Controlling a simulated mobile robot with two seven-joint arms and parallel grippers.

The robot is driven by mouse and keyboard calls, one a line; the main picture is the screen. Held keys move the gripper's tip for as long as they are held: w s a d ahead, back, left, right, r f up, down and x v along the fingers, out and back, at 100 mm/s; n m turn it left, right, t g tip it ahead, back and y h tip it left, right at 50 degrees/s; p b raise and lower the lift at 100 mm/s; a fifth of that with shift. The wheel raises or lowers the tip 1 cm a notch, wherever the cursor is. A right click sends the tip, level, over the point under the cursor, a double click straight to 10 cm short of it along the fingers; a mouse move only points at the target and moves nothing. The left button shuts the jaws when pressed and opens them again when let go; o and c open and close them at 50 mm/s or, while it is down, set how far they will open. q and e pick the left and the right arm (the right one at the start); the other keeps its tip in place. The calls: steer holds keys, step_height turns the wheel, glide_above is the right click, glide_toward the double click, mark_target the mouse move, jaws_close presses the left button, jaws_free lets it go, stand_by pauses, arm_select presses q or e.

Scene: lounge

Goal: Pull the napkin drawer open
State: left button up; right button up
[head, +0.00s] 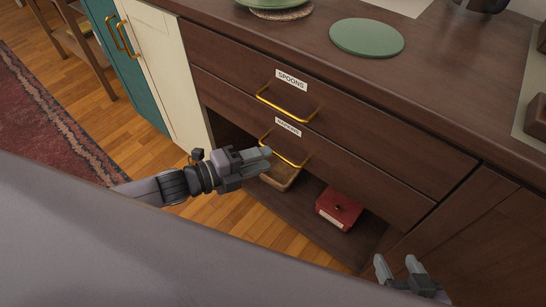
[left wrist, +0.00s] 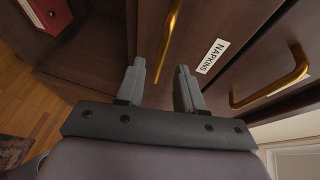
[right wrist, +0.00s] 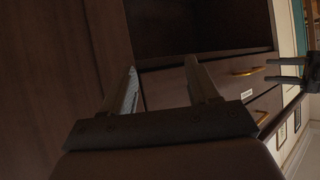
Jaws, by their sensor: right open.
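The napkin drawer (head: 375,175) is the lower of two dark wood drawers and sits flush with the cabinet front. Its label (head: 288,127) is partly covered by the brass handle above it; the left wrist view shows it clearly as NAPKINS (left wrist: 212,56). The drawer's brass handle (head: 290,160) also shows in the left wrist view (left wrist: 170,35). My left gripper (head: 267,152) is open at the left part of this handle. In its wrist view the handle lies ahead, between the finger directions; contact is unclear. My right gripper (head: 395,262) is open and empty, low at the right.
The spoons drawer (head: 235,70) with its own handle (head: 285,108) is shut above. Below is an open shelf with a red box (head: 338,208) and a basket (head: 282,178). A green plate (head: 367,37) lies on the countertop.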

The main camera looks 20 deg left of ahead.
arm_select(q)
steer(key=shift+b+x, duration=0.3)
steer(key=shift+x, duration=1.35)
jaws_close()
